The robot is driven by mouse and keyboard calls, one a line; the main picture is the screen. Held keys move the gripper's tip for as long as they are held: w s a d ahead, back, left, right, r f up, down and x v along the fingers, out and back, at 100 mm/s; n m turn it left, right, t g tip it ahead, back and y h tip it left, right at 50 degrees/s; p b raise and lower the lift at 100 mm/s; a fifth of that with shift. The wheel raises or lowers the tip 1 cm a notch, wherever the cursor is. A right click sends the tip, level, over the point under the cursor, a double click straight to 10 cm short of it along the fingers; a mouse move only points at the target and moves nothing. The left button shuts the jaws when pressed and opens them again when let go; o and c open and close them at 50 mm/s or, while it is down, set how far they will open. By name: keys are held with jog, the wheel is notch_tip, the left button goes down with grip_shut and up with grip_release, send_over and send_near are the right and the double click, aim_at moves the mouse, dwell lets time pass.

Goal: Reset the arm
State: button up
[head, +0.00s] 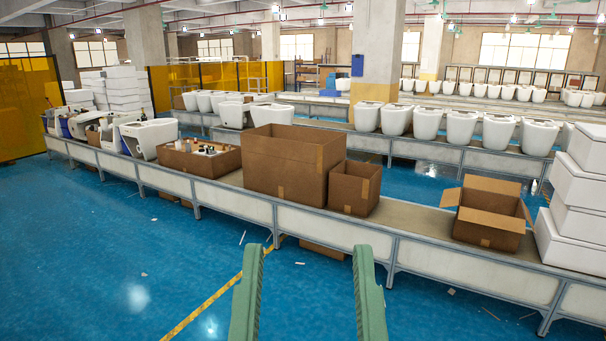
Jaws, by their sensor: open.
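My gripper (308,258) shows at the bottom middle of the head view as two green fingers, wide apart. Nothing is between them but a view of the blue floor and the front of the conveyor beyond. The fingers point forward toward the conveyor (335,230) and appear apart from it. The rest of my arm is out of view.
On the conveyor stand a large brown box (285,165), a smaller box (354,187), an open-flapped box (488,215) and a low box of bottles (199,160). White boxes (572,230) are stacked at right. Toilets (462,126) line the belt behind. The blue floor (110,260) is mostly clear.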

notch_tip(320, 180, up, 32)
jog(key=p, duration=2.7)
jog(key=shift+w+a+r+p, duration=0.2)
jog(key=shift+a+r+p, duration=0.05)
jog(key=shift+a+p, duration=0.1)
